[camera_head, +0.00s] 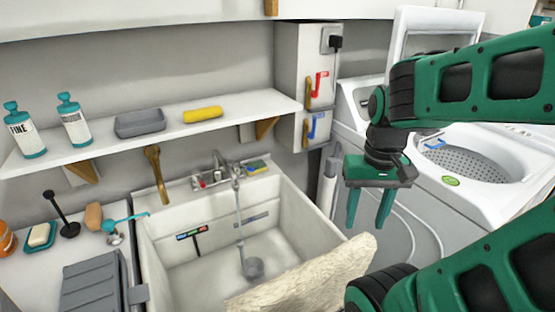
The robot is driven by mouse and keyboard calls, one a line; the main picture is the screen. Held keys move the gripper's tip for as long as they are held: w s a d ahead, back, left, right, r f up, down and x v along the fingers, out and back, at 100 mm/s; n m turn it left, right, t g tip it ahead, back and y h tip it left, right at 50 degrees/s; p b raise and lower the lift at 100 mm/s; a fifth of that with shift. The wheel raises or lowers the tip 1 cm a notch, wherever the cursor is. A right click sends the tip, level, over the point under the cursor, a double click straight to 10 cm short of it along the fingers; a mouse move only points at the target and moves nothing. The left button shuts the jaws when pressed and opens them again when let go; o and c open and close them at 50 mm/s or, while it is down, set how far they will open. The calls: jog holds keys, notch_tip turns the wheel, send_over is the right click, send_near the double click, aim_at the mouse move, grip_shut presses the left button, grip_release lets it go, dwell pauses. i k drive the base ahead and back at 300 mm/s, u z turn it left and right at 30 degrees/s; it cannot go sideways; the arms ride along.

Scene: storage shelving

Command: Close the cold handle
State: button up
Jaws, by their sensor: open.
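A faucet (222,168) stands at the back rim of the white sink (143,228). Its left handle has a red mark (202,183); the right handle is too small to read clearly. On the wall cabinet to the right are a red valve handle (318,84) and, below it, a blue valve handle (315,124). I cannot tell for sure which blue or right-side handle is the cold one. My gripper (369,207) is open and empty, pointing down, right of the sink and in front of the washer. It appears apart from all handles.
A pale cloth (310,280) covers the front right sink edge. The open washer (480,196) stands right. My arm hides part of it.

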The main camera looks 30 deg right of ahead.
aim_at(235, 164)
jog(key=u, duration=0.95)
jog(key=k, duration=0.85)
jog(key=z, duration=1)
jog(key=i, duration=1)
jog(key=u, duration=0.05)
